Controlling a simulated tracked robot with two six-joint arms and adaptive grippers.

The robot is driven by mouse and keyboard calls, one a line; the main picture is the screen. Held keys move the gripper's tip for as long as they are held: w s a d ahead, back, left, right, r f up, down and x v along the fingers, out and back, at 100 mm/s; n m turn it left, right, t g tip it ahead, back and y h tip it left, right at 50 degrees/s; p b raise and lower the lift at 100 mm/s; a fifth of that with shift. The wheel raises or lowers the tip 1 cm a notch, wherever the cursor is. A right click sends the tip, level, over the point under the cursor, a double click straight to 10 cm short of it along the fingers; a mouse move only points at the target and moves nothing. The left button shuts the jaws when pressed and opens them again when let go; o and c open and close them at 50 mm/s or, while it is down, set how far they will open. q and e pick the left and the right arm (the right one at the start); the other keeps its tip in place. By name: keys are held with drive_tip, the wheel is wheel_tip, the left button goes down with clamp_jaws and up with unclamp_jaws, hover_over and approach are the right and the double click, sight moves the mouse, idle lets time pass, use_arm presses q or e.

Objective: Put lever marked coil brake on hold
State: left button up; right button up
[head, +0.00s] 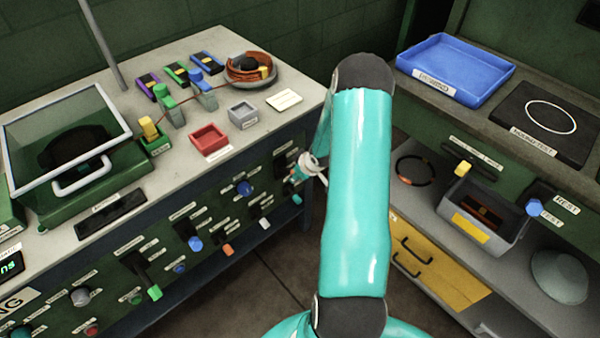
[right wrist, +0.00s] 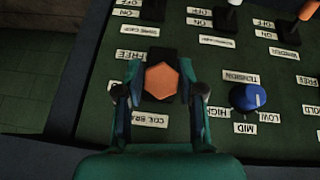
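In the right wrist view, the coil brake lever ends in an orange hexagonal knob (right wrist: 162,81) over a dark slot plate. Its labels appear upside down: a FREE label (right wrist: 131,56) beside the upper part of the plate, and a partly covered coil brake label (right wrist: 150,120) below. My right gripper (right wrist: 161,66) is open, with one finger on each side of the knob and visible gaps. In the head view my right gripper (head: 299,172) is at the right end of the green panel; the lever cannot be made out there. My left gripper is not in view.
Close to the gripper in the wrist view are a blue tension knob (right wrist: 247,97) and white and orange levers (right wrist: 304,12) along the top. In the head view, the workbench (head: 300,100) carries a red tray (head: 209,138) and a cable coil (head: 249,70). Floor separates it from the right-hand bench.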

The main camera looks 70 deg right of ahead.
drive_tip(key=shift+o, duration=1.5)
drive_tip(key=shift+s, duration=0.1)
drive_tip(key=v, duration=1.2)
drive_tip(key=shift+a, duration=0.1)
